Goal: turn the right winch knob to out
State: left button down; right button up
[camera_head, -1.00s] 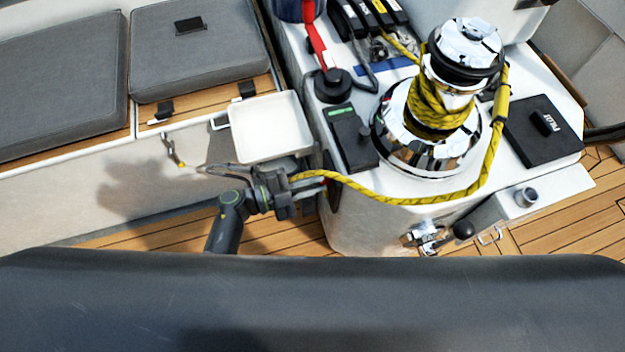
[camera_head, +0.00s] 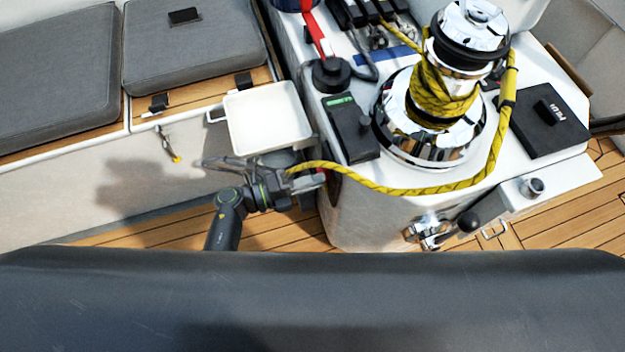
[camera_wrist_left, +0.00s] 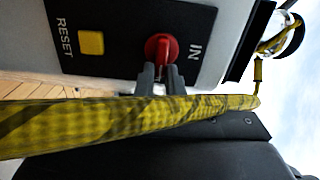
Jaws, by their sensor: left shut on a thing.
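The red winch knob (camera_wrist_left: 160,47) sits on a black panel (camera_wrist_left: 125,25) in the left wrist view, between a yellow RESET button and the word IN. The word OUT does not show. My left gripper (camera_wrist_left: 160,72) is shut on the red knob, its two dark fingertips at the knob's lower edge. In the head view, my left gripper (camera_head: 314,181) reaches the left side of the white winch pedestal (camera_head: 355,215); the knob is hidden there. My right gripper is not in view.
A yellow rope (camera_head: 400,189) runs from the winch (camera_head: 435,120) past my left gripper and crosses close before the wrist camera (camera_wrist_left: 120,117). A white tray (camera_head: 268,118) stands just above my left wrist. Grey cushions (camera_head: 195,45) lie left.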

pick_arm(q)
jog(key=shift+f+m, duration=0.15)
jog(key=shift+m, duration=0.15)
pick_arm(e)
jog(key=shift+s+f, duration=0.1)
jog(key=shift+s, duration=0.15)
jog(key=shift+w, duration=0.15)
pick_arm(q)
jog(key=c, duration=1.5)
grip_release()
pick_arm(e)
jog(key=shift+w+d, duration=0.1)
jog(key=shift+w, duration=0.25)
pick_arm(q)
jog(key=shift+a, duration=0.1)
jog(key=b+v, duration=0.1)
jog(key=v, duration=1.6)
jog(key=shift+a, duration=0.15)
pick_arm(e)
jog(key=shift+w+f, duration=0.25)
